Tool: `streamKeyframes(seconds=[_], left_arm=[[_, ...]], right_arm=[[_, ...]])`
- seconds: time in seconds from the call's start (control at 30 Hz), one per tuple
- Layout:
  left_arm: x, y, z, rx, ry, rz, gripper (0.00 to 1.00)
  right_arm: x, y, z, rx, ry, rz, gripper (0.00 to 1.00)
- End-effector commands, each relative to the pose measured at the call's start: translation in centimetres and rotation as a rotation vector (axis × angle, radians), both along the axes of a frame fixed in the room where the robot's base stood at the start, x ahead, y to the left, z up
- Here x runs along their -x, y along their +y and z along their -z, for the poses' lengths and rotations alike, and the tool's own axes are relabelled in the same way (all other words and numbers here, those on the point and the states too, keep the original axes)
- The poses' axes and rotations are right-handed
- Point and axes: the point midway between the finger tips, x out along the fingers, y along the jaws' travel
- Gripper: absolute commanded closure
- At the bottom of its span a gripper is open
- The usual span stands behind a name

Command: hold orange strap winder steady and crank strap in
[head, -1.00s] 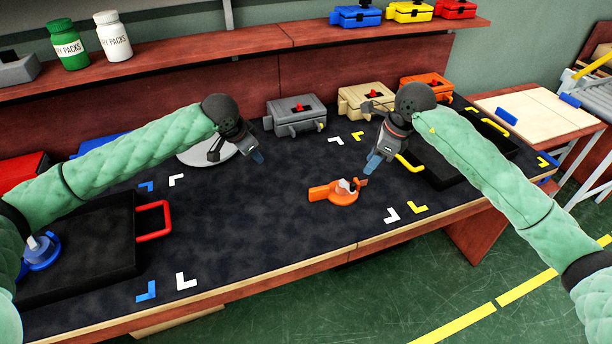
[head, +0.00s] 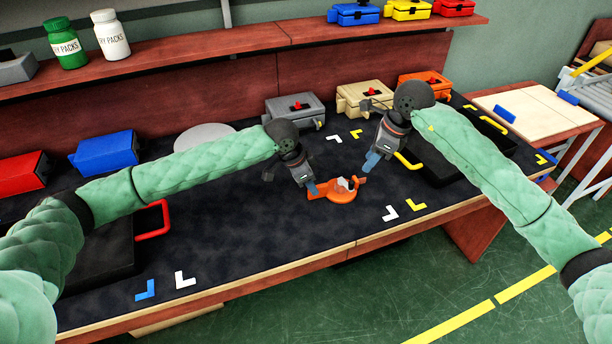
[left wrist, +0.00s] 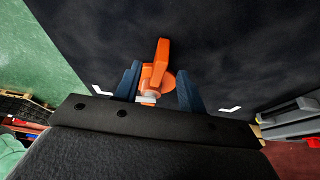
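The orange strap winder (head: 342,193) lies on the dark bench mat right of centre, with a small white part on it. My left gripper (head: 312,189) is at the winder's left end, reaching down from the upper left. In the left wrist view its two blue fingers (left wrist: 159,88) stand apart on either side of the winder (left wrist: 162,58), with gaps visible, so it is open. My right gripper (head: 372,163) hovers above and to the right of the winder, pointing down and apart from it. Its finger gap is not clear.
A black case with a red handle (head: 153,220) lies at the left, partly behind my left arm. Another black case with a yellow handle (head: 408,163) is at the right. Toolboxes (head: 295,112) line the back. The mat's front middle is clear.

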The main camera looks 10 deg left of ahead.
Motion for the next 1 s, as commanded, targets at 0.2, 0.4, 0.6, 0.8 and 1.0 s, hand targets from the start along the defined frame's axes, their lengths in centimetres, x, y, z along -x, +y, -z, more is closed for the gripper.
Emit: streamKeyframes(seconds=[0.2,0.4,0.6,0.8,1.0], left_arm=[[-0.5,-1.1,2.7,0.000,0.000,0.000,0.60],[-0.7,-1.5,3.8,0.001,-0.001,0.000,0.60],[-0.7,-1.5,3.9,0.001,-0.001,0.000,0.60],[-0.7,-1.5,3.9,0.000,-0.001,0.000,0.97],[-0.7,-1.5,3.8,0.000,-0.001,0.000,1.00]], right_arm=[[0.0,0.0,0.0,0.000,0.000,0.000,0.64],[0.0,0.0,0.0,0.000,0.000,0.000,0.64],[0.0,0.0,0.0,0.000,0.000,0.000,0.64],[0.0,0.0,0.0,0.000,0.000,0.000,0.64],[0.0,0.0,0.0,0.000,0.000,0.000,0.64]])
